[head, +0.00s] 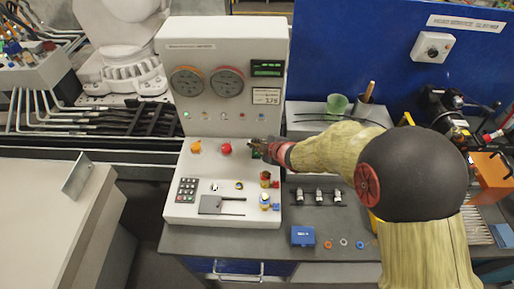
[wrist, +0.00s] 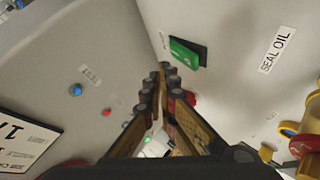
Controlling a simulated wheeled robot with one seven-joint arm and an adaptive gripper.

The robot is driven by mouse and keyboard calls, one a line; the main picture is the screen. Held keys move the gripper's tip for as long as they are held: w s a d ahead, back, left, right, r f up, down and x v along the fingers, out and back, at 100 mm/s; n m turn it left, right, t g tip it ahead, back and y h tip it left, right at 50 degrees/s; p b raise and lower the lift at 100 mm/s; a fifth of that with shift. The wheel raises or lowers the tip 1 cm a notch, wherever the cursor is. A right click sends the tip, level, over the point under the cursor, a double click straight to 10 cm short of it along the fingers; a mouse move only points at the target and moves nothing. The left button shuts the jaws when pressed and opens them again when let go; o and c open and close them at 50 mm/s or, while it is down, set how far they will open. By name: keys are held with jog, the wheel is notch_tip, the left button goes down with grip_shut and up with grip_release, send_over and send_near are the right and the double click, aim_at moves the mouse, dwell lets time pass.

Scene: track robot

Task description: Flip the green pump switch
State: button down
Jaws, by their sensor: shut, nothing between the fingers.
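The green switch (wrist: 184,53) shows in the wrist view as a green rocker in a dark housing on the pale console panel, beside a "SEAL OIL" label (wrist: 278,50). In the head view it is mostly hidden behind my gripper. My gripper (head: 251,144) is over the right side of the console's sloping panel, its fingers pointing left. In the wrist view my gripper (wrist: 159,72) has its fingertips together and empty, just left of and slightly below the switch. I cannot tell whether they touch it.
The console (head: 221,40) has an upright face with two round gauges. An orange knob (head: 195,147) and a red knob (head: 226,149) stand left of my gripper. A keypad (head: 187,190) and two small figures (head: 265,190) are nearer the front.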

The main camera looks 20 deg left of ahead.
aim_at(255, 153)
jog(key=shift+s+d+r+p, duration=0.1)
jog(key=shift+s+r+p, duration=0.05)
jog(key=shift+r+p, duration=0.6)
jog(key=shift+s+a+r+p, duration=0.1)
jog(key=shift+s+r+p, duration=0.1)
jog(key=shift+r+p, duration=0.55)
jog(key=shift+s+d+r+p, duration=0.15)
jog(key=shift+r+p, duration=0.25)
jog(key=shift+r, duration=0.65)
jog(key=shift+f, duration=0.1)
